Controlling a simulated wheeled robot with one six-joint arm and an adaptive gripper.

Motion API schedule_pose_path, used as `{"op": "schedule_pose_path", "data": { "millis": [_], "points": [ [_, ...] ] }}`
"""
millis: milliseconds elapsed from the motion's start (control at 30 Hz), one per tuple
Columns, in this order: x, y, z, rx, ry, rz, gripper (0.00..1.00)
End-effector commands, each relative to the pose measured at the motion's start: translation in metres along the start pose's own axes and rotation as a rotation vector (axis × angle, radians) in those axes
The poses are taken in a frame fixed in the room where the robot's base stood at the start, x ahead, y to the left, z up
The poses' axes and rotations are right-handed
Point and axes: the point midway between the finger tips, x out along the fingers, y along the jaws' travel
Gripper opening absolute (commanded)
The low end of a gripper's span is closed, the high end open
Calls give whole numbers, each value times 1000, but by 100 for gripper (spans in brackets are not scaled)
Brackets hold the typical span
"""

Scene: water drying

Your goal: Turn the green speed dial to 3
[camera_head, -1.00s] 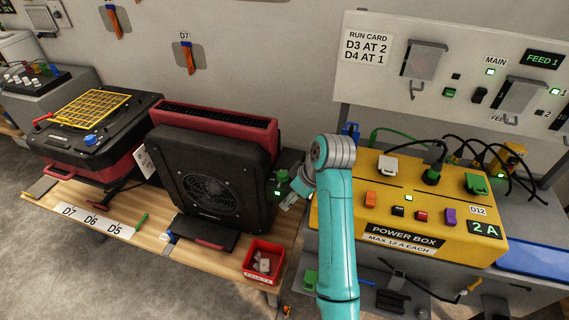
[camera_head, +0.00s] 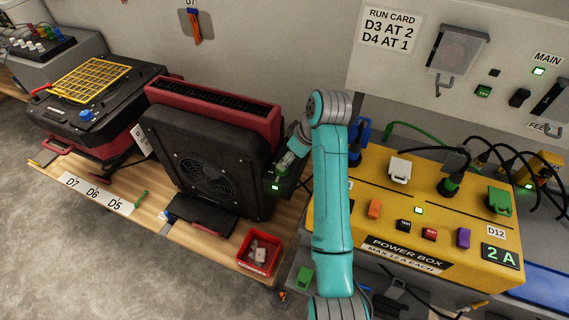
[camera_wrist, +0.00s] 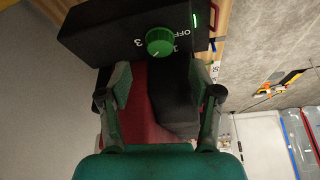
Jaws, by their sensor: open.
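The green speed dial (camera_wrist: 159,42) sits on the black control box (camera_wrist: 95,35) in the wrist view. White marks OFF, 1 and 3 show around it; I cannot clearly tell which mark it points at. My gripper (camera_wrist: 160,84) is open, its two fingers apart and empty. In the picture the fingertips lie just below the dial, one to each side, not closed on it. In the head view my gripper (camera_head: 289,160) is beside the right side of the black fan unit (camera_head: 205,165) and covers the dial.
A green light (camera_head: 275,187) glows on the control box. The yellow power box (camera_head: 420,220) stands to the right of my arm. A red bin (camera_head: 259,256) with small pieces sits at the bench's front edge. Another dryer (camera_head: 88,105) stands at the left.

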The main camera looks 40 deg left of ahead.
Motion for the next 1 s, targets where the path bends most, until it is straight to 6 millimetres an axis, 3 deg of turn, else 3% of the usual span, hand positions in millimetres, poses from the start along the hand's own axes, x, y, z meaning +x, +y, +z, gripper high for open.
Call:
{"op": "schedule_pose_path", "data": {
  "millis": [100,333,767,867,1000],
  "points": [
    [23,-1,1,0,-3,-3,64],
    [52,0,1,0,-2,-1,64],
    [62,0,1,0,-1,1,64],
    [62,0,1,0,-1,1,44],
    [62,0,1,0,-1,1,9]
  ]
}}
